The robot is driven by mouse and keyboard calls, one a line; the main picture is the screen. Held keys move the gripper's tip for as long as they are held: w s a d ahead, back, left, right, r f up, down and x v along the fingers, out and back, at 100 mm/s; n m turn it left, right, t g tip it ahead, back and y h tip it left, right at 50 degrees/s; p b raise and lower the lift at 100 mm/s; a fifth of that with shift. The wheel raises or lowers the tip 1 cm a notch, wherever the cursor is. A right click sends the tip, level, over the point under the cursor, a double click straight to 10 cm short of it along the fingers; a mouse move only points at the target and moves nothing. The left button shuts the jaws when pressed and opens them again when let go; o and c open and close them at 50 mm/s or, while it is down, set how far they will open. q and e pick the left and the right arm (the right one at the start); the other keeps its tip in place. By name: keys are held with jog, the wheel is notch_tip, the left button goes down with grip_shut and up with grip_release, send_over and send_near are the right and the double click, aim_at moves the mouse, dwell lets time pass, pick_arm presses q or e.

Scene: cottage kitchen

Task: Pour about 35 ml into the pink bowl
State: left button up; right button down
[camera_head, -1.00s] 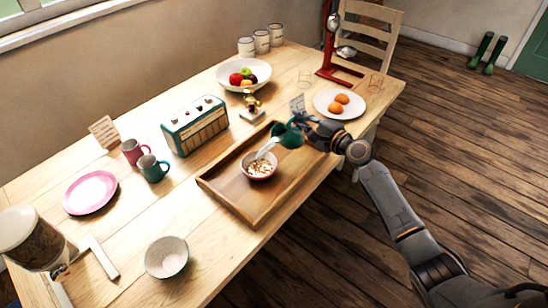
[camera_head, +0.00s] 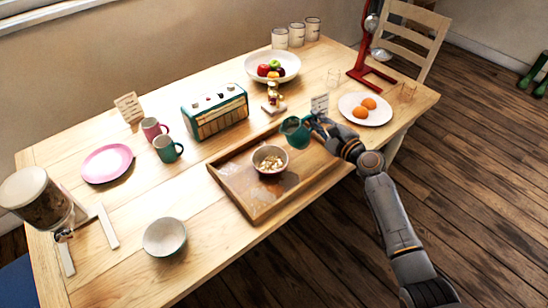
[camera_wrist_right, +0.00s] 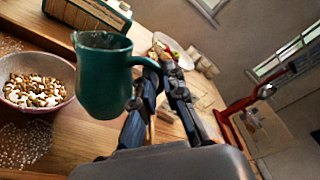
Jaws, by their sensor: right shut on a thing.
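The pink bowl (camera_head: 270,169) stands on the wooden tray (camera_head: 256,213) and holds cereal with pale pieces. It also shows at the left of the right wrist view (camera_wrist_right: 38,106), with a pinkish outside. My right gripper (camera_head: 318,122) is shut on the handle of a green jug (camera_head: 295,135). The jug is close to upright, to the right of the bowl and apart from it. In the right wrist view the jug (camera_wrist_right: 103,80) hides part of the tray, and its contents cannot be seen. My left gripper is not in view.
Pale speckled patches (camera_wrist_right: 22,145) show near the bowl; spill or glare, I cannot tell. A radio (camera_head: 216,112), mugs (camera_head: 167,149) and a figurine (camera_head: 273,98) stand behind the tray. An empty bowl (camera_head: 164,237) stands front left.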

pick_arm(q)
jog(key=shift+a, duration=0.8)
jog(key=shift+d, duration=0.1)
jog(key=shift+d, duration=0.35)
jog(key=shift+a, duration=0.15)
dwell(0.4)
